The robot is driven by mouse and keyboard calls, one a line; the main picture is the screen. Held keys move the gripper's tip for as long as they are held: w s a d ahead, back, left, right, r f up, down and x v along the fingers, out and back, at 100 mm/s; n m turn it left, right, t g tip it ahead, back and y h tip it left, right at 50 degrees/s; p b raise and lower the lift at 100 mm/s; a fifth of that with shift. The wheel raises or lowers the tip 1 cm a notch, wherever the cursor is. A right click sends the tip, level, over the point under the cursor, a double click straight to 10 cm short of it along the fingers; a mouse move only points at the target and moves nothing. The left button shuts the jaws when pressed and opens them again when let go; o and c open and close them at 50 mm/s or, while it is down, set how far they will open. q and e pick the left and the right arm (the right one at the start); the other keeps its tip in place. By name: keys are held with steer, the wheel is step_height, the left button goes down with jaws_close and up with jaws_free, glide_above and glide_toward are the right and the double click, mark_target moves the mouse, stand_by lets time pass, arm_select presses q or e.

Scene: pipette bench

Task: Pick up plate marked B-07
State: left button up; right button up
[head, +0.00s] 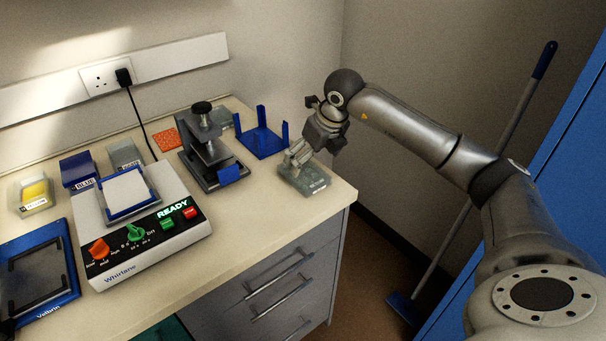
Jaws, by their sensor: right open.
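A clear, shallow plate (313,184) lies flat on the bench near its right front corner. A small pale mark shows on its front side, too small to read as B-07. My right gripper (295,158) is open and points down at the plate's back left part. Its fingertips are at or just above the plate; I cannot tell whether they touch. The fingers hide part of the plate. My left gripper is not in view.
A blue four-post rack (262,143) and a dark press-like stand (210,153) are left of the plate. The Whirlane shaker (150,249), showing READY, stands farther left. An orange rack (166,140) is behind. The bench edge is close to the plate.

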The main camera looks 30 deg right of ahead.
mark_target(305, 172)
steer(key=shift+x, duration=0.85)
steer(key=p+x, duration=0.1)
steer(key=x, duration=0.3)
steer(key=shift+d+f+p, duration=0.1)
steer(key=shift+p, duration=0.25)
steer(key=shift+w+f, duration=0.3)
steer(key=shift+f, duration=0.15)
steer(key=c, duration=1.1)
steer(key=shift+r, duration=0.1)
